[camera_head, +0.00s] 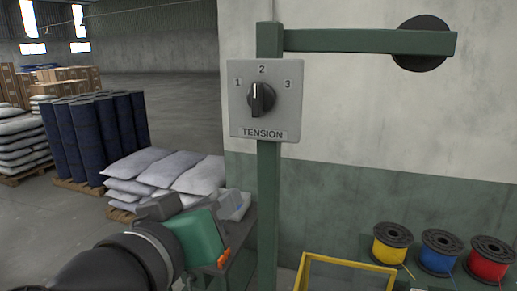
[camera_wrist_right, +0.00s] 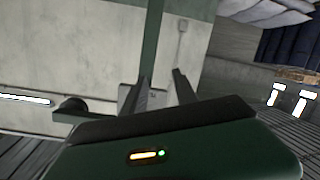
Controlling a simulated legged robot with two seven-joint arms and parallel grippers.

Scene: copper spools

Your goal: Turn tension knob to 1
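The tension knob (camera_head: 262,98) is black with a white line on its raised ridge. The line stands about upright, roughly toward the 2. The grey TENSION plate (camera_head: 240,120) is marked 1, 2 and 3 and sits on a green post. My right gripper (camera_head: 196,207) is below and left of the plate in the head view, apart from the knob. In the right wrist view its two dark fingers (camera_wrist_right: 161,77) stand apart with nothing gripped. Part of the plate (camera_wrist_right: 124,92) shows behind one finger there; the knob is not clearly seen. My left gripper is not in view.
The green post (camera_head: 268,200) carries a side arm (camera_head: 350,41) with a black disc (camera_head: 421,62). Yellow (camera_head: 390,246), blue (camera_head: 440,254) and red (camera_head: 490,262) spools stand lower right, beside a yellow frame (camera_head: 345,262). White sacks (camera_head: 165,170) lie behind my gripper.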

